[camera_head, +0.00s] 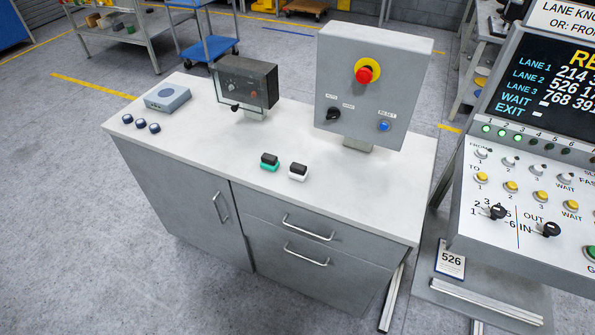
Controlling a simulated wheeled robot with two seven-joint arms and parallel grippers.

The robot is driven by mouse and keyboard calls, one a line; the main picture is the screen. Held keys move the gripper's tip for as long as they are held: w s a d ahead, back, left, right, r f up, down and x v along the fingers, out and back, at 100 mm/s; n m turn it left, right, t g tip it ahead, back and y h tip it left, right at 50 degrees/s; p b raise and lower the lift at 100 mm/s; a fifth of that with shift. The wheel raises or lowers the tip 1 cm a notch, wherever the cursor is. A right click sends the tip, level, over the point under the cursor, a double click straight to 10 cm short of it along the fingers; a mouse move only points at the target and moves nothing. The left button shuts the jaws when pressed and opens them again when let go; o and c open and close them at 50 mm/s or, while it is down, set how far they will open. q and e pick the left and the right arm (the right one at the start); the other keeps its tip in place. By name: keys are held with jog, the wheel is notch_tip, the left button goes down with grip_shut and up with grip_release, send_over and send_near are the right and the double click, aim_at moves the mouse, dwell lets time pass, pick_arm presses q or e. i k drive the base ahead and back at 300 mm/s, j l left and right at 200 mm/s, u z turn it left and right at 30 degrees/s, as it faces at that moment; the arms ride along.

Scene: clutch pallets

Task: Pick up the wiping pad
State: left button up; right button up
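Two small block-shaped items lie side by side near the front edge of the pale worktop (200,130). One is a black-topped pad with a green base (269,165). The other is a black-topped pad with a white base (298,174), just to its right. They look apart, with a narrow gap between them. Either could be the wiping pad; I cannot tell which from this view. Both rest on the worktop with nothing over them. Neither of my grippers shows.
A grey control box with a red button (367,72) and a smaller dark box (245,84) stand behind the pads. A blue-grey box (168,97) and three dark knobs (141,124) are at left. A lane panel (535,150) stands right. The worktop around the pads is clear.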

aim_at(298, 171)
jog(key=u, duration=3.65)
jog(key=z, duration=3.65)
jog(key=i+j+z, duration=0.15)
jog(key=j, duration=0.15)
jog(key=i+j+z, duration=0.25)
jog(key=j, duration=0.35)
jog(key=i+j+z, duration=0.15)
jog(key=j, duration=0.2)
jog(key=i+j+z, duration=0.15)
jog(key=j, duration=0.2)
